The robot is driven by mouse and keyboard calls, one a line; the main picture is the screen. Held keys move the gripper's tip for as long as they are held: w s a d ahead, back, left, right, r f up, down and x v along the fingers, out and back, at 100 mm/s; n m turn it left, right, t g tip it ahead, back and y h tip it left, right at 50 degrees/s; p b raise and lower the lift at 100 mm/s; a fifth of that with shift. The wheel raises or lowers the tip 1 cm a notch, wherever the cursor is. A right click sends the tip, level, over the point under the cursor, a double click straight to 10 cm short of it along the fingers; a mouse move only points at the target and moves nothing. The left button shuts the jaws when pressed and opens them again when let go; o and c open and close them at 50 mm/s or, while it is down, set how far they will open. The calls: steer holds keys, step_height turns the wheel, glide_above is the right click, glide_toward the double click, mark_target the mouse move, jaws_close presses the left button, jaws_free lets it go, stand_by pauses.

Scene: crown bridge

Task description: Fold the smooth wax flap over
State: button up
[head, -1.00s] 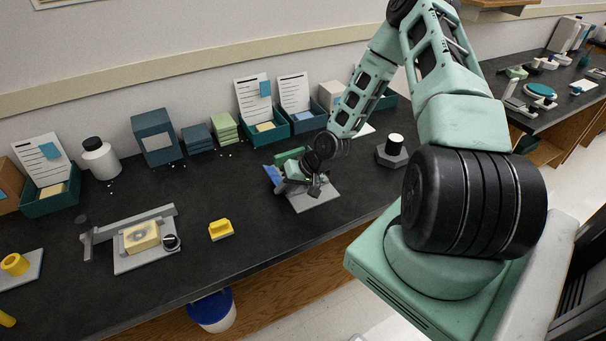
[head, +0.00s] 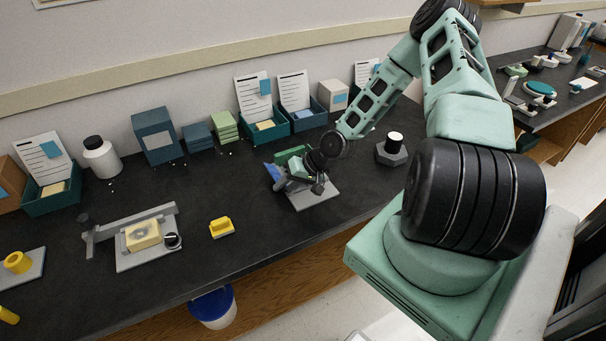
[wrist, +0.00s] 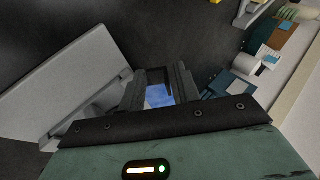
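I cannot tell which piece is the smooth wax flap; my gripper hides much of the plate. My gripper (head: 284,184) is low over the plate's left side, close to the blue piece. In the wrist view my fingers (wrist: 160,90) stand apart, with a blue surface (wrist: 158,96) showing between them. I cannot tell whether they touch it. The grey plate (wrist: 70,85) is at the left there.
A dark hexagonal base with a white-topped post (head: 393,147) stands right of the plate. A yellow block (head: 221,228) and a grey fixture plate (head: 140,258) are to the left. Boxes and card bins (head: 264,129) line the wall. Bench between yellow block and grey plate is clear.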

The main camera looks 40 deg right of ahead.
steer(key=shift+s, duration=0.1)
steer(key=shift+s+r+p, duration=0.25)
steer(key=shift+s+p, duration=0.05)
steer(key=shift+s, duration=0.5)
steer(key=shift+s+r+p, duration=0.25)
steer(key=shift+s+p, duration=0.1)
steer(key=shift+s, duration=0.4)
steer(key=shift+s+r+p, duration=0.25)
steer(key=shift+s+p, duration=0.05)
steer(key=shift+s, duration=0.5)
step_height(320, 180, up, 4)
steer(key=p, duration=0.3)
steer(key=shift+a, duration=0.1)
steer(key=shift+c, duration=0.2)
